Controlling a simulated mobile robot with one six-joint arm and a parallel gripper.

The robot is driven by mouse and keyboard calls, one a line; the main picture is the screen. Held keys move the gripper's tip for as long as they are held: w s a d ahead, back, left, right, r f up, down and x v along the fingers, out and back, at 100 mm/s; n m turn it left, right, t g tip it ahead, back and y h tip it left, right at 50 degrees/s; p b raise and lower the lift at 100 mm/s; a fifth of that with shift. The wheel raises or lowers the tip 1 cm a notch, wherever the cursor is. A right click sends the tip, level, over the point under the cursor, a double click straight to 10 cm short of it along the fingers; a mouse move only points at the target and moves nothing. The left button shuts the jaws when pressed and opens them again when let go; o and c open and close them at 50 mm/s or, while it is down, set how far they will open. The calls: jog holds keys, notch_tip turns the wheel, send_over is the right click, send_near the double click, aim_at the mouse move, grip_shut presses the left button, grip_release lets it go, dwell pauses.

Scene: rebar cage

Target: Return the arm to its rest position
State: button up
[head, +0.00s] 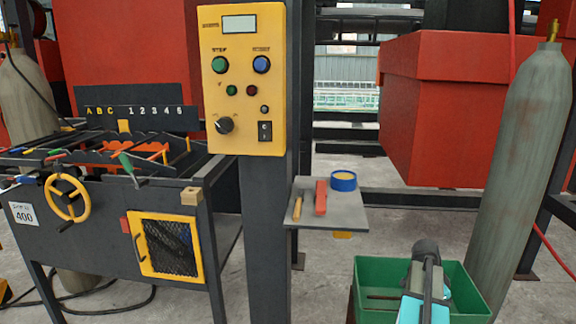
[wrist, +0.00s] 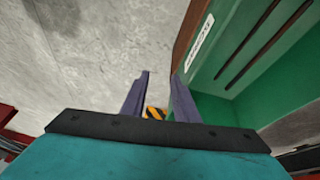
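My arm shows in the head view at the lower right, its teal and dark grey parts in front of or over a green bin (head: 370,290). In the wrist view my gripper (wrist: 158,82) has its two fingers apart, with nothing held between them. The green bin (wrist: 205,80) is to the right of the fingers there, with a white label and two long dark strips. Grey floor fills the left. The fingertips cannot be made out in the head view.
A tall grey gas cylinder (head: 520,170) stands right of the bin. A small shelf (head: 345,218) holds a blue roll, a red block and a wooden-handled tool. A yellow control box (head: 242,125) is on a dark post. A bending bench (head: 85,250) stands left.

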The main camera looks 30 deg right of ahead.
jog(key=w+a+f+n+y+p, duration=0.1)
jog(key=w+a+f+n+p, duration=0.2)
jog(key=a, duration=0.7)
jog(key=w+a+f+n+g+p, duration=0.1)
jog(key=w+a+f+n+p, duration=0.2)
jog(key=a, duration=0.7)
jog(key=w+a+f+n+y+p, duration=0.1)
jog(key=w+a+f+p, duration=0.3)
jog(key=a, duration=0.6)
jog(key=s+a+f+n+g+p, duration=0.1)
jog(key=s+a+f+n+p, duration=0.2)
jog(key=s+a+n, duration=0.5)
jog(key=s+a+f+n+y+p, duration=0.1)
jog(key=s+a+f+n+p, duration=0.2)
jog(key=a, duration=1.5)
jog(key=shift+s+a+f+n+g+y+p, duration=0.3)
jog(key=shift+s+n+p, duration=1.8)
jog(key=shift+s, duration=1.75)
